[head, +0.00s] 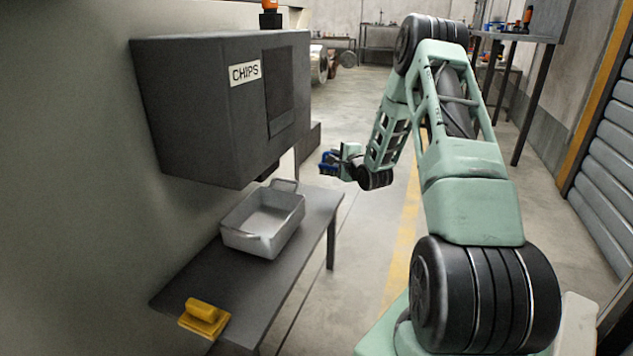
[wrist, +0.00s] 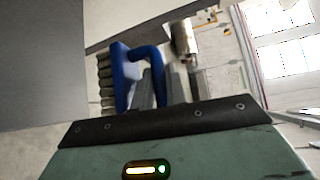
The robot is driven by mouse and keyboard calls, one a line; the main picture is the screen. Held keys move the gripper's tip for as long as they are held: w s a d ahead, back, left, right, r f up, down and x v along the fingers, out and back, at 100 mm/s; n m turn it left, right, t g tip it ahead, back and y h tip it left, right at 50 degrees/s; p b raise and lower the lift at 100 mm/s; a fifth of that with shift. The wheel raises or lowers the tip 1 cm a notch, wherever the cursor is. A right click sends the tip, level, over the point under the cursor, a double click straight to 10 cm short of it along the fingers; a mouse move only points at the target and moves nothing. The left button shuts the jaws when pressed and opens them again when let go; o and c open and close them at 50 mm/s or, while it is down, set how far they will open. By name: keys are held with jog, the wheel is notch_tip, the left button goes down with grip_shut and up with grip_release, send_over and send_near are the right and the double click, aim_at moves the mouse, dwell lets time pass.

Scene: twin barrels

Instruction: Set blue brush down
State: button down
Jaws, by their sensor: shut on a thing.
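The blue brush (wrist: 122,75) has a blue back and handle and a row of pale bristle tufts. My gripper (wrist: 160,85) is shut on its handle in the wrist view. In the head view my gripper (head: 343,160) holds the blue brush (head: 328,163) in the air. It is beyond the far right end of the dark bench, near the grey CHIPS box. The brush touches nothing else that I can see.
A dark bench (head: 190,287) carries a grey metal bin (head: 283,240) and a yellow brush-like tool (head: 204,317) at its near end. The CHIPS box (head: 200,110) overhangs the bench's far part. Bare bench lies between bin and yellow tool. Open floor is to the right.

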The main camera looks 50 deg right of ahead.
aim_at(320, 173)
jog(key=w+a+b, duration=0.2)
jog(key=w, duration=0.4)
jog(key=f+b, duration=0.1)
jog(key=f, duration=0.1)
jog(key=f+b, duration=0.3)
jog(key=f, duration=0.2)
jog(key=shift+s+a+b, duration=0.15)
jog(key=shift+s+b, duration=0.15)
jog(key=shift+b, duration=0.1)
jog(key=shift+w+a+f+b, duration=0.1)
jog(key=shift+w+f+b, duration=0.05)
jog(key=shift+b, duration=0.2)
jog(key=shift+r, duration=0.2)
jog(key=shift+f, duration=0.15)
